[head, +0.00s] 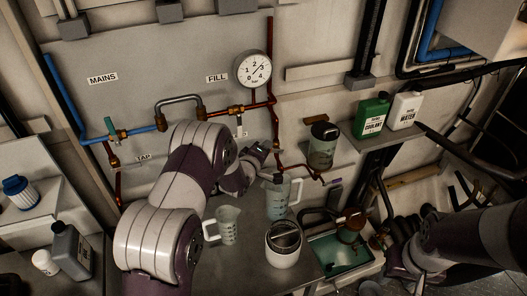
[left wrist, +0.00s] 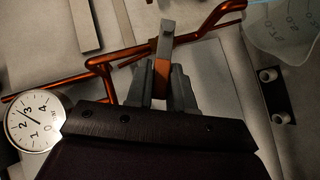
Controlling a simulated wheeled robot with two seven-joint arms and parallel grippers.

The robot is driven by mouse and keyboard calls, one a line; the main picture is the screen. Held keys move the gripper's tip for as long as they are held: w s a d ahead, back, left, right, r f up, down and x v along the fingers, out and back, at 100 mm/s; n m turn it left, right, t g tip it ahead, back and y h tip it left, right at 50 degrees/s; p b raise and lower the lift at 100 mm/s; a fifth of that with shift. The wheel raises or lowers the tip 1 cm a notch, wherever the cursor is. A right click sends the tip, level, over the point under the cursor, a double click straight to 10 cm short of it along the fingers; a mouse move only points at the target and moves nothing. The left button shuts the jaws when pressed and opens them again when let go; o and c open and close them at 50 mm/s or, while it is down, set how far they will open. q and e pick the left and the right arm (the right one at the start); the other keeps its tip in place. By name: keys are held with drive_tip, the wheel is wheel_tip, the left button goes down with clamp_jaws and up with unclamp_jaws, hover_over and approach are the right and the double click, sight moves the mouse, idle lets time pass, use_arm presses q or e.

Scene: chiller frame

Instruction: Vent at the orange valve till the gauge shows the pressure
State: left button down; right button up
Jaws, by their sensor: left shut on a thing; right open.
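The pressure gauge (head: 252,70) is a round white dial on the grey panel; its needle appears to lie between 2 and 3. It also shows at the left edge of the left wrist view (left wrist: 33,122). My left gripper (head: 267,151) is at the copper pipe below the gauge. In the left wrist view its jaws (left wrist: 162,82) are shut on the orange valve (left wrist: 162,72), a small orange handle partly hidden by the fingers. My right gripper (head: 384,236) is open at the lower right, apart from the valve; its fingertips are hard to make out.
A clear measuring jug (head: 283,198) stands below the valve, with another jug (head: 228,226) and a white lidded container (head: 284,244) nearby. A green coolant bottle (head: 371,115) and a white water bottle (head: 404,110) stand on the right shelf. A teal valve (head: 111,129) is on the blue pipe.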

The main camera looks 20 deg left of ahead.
use_arm(q)
drive_tip(key=c, duration=1.2)
unclamp_jaws()
drive_tip(key=shift+o, duration=0.7)
drive_tip(key=shift+w+d+f, duration=0.1)
drive_tip(key=shift+w, duration=0.05)
drive_tip(key=shift+s, duration=0.4)
drive_tip(key=b+v, duration=0.4)
drive_tip(key=v, duration=0.8)
idle(4.0)
